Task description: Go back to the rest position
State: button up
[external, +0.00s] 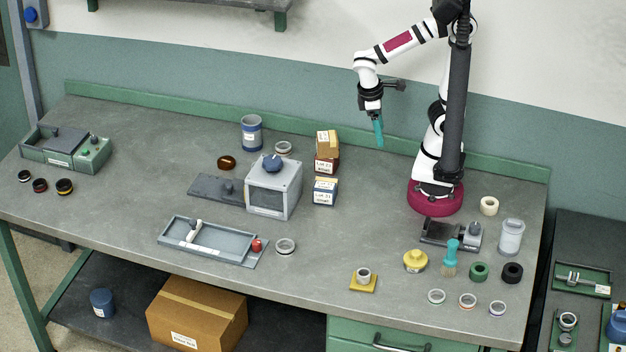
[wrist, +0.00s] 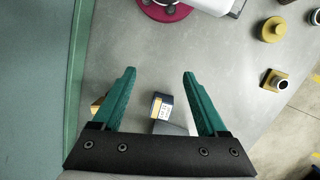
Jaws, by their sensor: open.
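My gripper (external: 379,132) has teal fingers and hangs high above the back of the bench, right of the stacked small boxes. In the wrist view the two fingers of my gripper (wrist: 158,72) are spread apart with nothing between their tips. A labelled box (wrist: 162,104) shows far below, between the fingers, and part of a tan box shows behind the left finger. My arm is raised and bent, clear of the bench. The grey bench (external: 350,240) lies below it.
A grey box-shaped machine (external: 274,188) stands mid-bench. Small boxes (external: 326,150) stand near the back edge, left of my base. Rings, a yellow pot (external: 415,261), a brush (external: 450,257) and a clear jar (external: 511,237) stand at the right. The air around my gripper is free.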

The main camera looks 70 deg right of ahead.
jog(key=s+d+m+y, duration=0.1)
jog(key=m, duration=0.1)
jog(key=s+m+t+y, duration=0.1)
jog(key=m, duration=0.2)
jog(key=s+d+m+y, duration=0.1)
jog(key=s+m, duration=0.1)
jog(key=m, duration=0.1)
jog(key=shift+s+d+f+t, duration=0.1)
jog(key=shift+d+f+t, duration=0.2)
jog(key=shift+d+t, duration=0.1)
dwell(0.3)
